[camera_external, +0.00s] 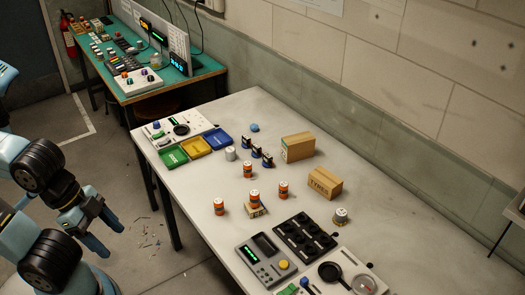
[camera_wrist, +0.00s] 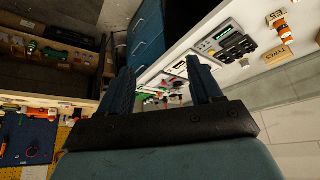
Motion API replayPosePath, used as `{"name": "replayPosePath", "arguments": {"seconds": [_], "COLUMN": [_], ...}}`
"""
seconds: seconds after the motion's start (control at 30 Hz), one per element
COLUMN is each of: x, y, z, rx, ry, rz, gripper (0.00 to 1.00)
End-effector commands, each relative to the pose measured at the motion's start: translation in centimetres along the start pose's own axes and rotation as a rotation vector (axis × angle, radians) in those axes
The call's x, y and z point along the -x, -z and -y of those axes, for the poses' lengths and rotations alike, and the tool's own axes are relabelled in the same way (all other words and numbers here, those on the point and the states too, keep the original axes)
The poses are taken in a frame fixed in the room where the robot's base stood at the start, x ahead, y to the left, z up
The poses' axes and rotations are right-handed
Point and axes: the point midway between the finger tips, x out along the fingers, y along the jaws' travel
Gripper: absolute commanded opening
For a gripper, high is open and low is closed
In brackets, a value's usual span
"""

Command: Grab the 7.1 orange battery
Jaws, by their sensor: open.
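Several orange batteries with white tops stand upright on the white table: one at the back (camera_external: 247,170), one to the right (camera_external: 283,190), one at the front left (camera_external: 219,207), and one on a small wooden block (camera_external: 257,211), this raised battery (camera_external: 254,196) being in the middle. Their number labels are too small to read, so I cannot tell which is 7.1. My gripper (camera_external: 88,226) is open and empty, off the table's left side. In the wrist view my gripper (camera_wrist: 162,72) has its two fingers apart, with an orange battery (camera_wrist: 284,33) far off at upper right.
Cardboard boxes (camera_external: 298,147) (camera_external: 325,184), dark-blue items (camera_external: 257,151), grey cylinders (camera_external: 231,153) (camera_external: 341,216) and coloured trays (camera_external: 195,145) share the table. A black holder (camera_external: 304,239) and a control panel (camera_external: 264,261) lie in front. The table's left strip is clear.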

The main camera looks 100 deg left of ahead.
Motion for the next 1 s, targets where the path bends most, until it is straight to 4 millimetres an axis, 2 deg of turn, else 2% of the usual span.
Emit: {"name": "replayPosePath", "arguments": {"seconds": [0.17,0.47,0.77,1.0], "x": [-1.1,-5.0,-8.8,-11.5], "y": [0.2,1.0,1.6,1.9], "z": [0.5,2.7,6.1,9.8], "rx": [0.093,0.461,0.865,1.202], "ry": [-0.004,-0.044,-0.110,-0.184], "rz": [0.045,0.188,0.298,0.356], "gripper": [0.64,0.64,0.64,0.64]}}
